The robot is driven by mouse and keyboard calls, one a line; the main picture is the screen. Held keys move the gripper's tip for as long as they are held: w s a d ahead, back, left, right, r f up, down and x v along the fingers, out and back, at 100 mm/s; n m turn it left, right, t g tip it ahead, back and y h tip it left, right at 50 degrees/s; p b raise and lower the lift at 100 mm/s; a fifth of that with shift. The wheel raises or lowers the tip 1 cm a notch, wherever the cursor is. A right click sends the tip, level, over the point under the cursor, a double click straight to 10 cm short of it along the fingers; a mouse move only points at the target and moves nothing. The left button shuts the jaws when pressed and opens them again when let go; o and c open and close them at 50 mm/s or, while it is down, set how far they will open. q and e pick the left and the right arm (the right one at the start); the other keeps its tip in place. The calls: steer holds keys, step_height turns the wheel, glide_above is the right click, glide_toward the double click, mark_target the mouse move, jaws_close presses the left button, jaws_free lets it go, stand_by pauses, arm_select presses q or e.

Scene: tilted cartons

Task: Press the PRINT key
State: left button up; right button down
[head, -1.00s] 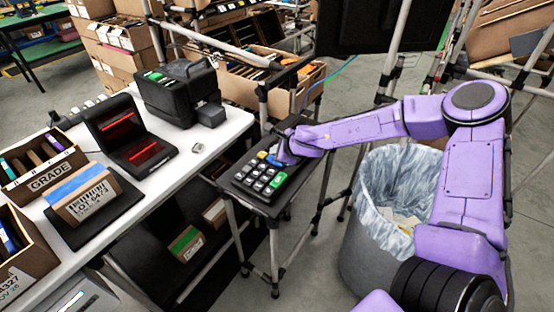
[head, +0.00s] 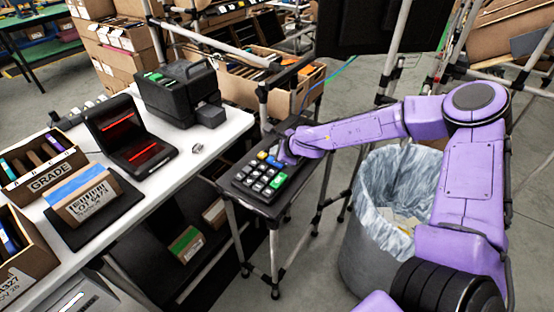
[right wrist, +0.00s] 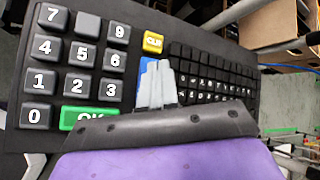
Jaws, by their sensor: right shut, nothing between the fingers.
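The black keypad (head: 255,188) lies on a small stand and carries dark number keys, a green OK key (right wrist: 85,118), a yellow CLR key (right wrist: 153,42) and a blue key (right wrist: 145,64). The blue key's label is hidden behind my fingers, so I cannot read PRINT on it. My right gripper (head: 284,157) is shut and empty, its pale fingertips (right wrist: 159,66) over the blue key in the right wrist view. I cannot tell whether they touch it. My left gripper is out of view.
A small-lettered key block (right wrist: 210,75) lies right of the fingers in the right wrist view. A lined bin (head: 370,240) stands beneath my right arm. The white table (head: 170,180) with a scanner (head: 135,140) is at left.

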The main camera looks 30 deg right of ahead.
steer(key=shift+f, duration=0.15)
stand_by(0.4)
steer(key=shift+s+f+b, duration=0.15)
steer(key=shift+f+b, duration=0.15)
steer(key=shift+f+b, duration=0.4)
steer(key=shift+f, duration=0.05)
stand_by(0.5)
steer(key=shift+r, duration=0.15)
steer(key=shift+r+p, duration=0.75)
steer(key=shift+p, duration=0.2)
step_height(320, 180, up, 5)
steer(key=p, duration=0.5)
steer(key=shift+r, duration=0.1)
